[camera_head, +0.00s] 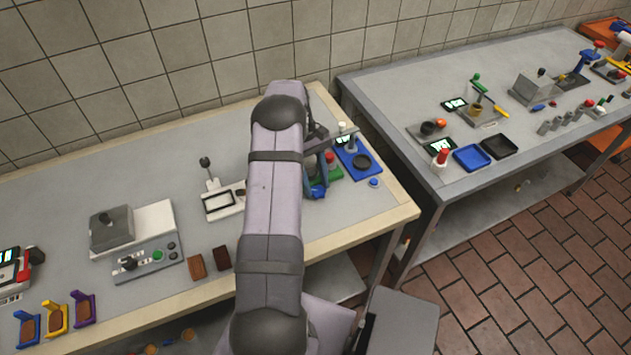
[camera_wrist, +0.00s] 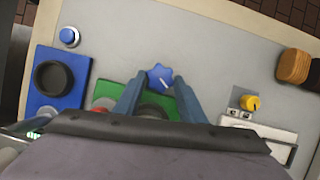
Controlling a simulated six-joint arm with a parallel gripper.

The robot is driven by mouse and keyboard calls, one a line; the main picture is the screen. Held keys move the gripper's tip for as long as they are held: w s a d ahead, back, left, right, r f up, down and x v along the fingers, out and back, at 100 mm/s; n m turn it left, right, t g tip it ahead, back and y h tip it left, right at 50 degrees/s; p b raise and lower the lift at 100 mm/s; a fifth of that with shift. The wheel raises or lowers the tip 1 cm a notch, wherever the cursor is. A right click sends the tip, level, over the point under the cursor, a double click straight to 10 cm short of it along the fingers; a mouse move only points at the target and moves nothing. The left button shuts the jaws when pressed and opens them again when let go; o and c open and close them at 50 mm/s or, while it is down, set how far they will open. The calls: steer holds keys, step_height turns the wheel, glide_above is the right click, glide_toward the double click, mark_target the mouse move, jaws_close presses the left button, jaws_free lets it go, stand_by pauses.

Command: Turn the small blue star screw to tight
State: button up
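The small blue star screw (camera_wrist: 159,76) shows in the wrist view at the edge of a green plate (camera_wrist: 107,90), with a white line on its top. My gripper (camera_wrist: 159,82) is open. Its two blue fingers stand on either side of the star screw, with visible gaps to it, and the screw lies between and just beyond the fingertips. I cannot tell the height between fingertips and screw. In the head view a blue shape (camera_head: 318,191) shows beside my arm, likely the screw; my arm hides part of that area.
A blue plate with a black ring (camera_wrist: 54,78) and a blue button (camera_wrist: 68,36) lie to the left in the wrist view. A white device with a yellow knob (camera_wrist: 251,103) and brown pieces (camera_wrist: 293,66) lie right. The bench top (camera_wrist: 215,60) between is clear.

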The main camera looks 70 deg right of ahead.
steer(key=shift+d+f+m+t+b, duration=0.15)
steer(key=shift+m+t+b, duration=0.15)
steer(key=shift+m+b, duration=0.35)
steer(key=m, duration=0.1)
steer(key=m+y, duration=0.1)
steer(key=m, duration=0.1)
steer(key=shift+s+r+t, duration=0.15)
steer(key=shift+r+t, duration=0.05)
steer(key=shift+t, duration=0.2)
steer(key=o, duration=1)
steer(key=shift+o, duration=0.2)
